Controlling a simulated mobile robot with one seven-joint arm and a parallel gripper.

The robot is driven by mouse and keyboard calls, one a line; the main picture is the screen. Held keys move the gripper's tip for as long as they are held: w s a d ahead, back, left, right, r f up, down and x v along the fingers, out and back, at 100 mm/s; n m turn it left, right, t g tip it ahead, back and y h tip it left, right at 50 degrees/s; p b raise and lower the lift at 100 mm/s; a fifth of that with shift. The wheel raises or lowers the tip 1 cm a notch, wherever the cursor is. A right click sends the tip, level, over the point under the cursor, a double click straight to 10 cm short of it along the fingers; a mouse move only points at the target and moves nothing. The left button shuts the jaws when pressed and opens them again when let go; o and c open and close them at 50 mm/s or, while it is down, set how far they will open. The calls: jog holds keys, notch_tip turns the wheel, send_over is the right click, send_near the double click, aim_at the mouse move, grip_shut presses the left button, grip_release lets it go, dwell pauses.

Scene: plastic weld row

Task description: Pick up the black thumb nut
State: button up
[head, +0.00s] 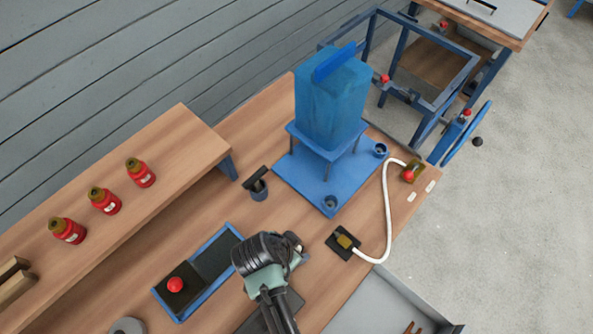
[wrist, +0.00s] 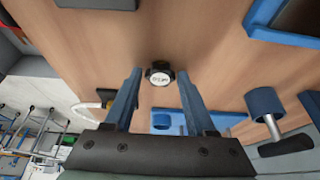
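The black thumb nut (wrist: 160,74) shows in the wrist view as a small dark knob with a pale marked top, on the wooden table. It lies between the two blue fingertips of my gripper (wrist: 159,77) as seen there. The fingers are apart and nothing is clamped between them; I cannot tell how far the nut is below the tips. In the head view my wrist (head: 262,252) is over the front of the table, and I cannot make out the nut there.
A blue stand (head: 324,174) carries a large blue block. Close by are a blue cup (wrist: 264,103) with a black handle, a blue-framed tray (head: 207,268) with a red knob, and a white hose (head: 387,215). Red bottles (head: 105,201) stand on the raised shelf.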

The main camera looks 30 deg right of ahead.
grip_shut()
jog(key=shift+r, duration=0.1)
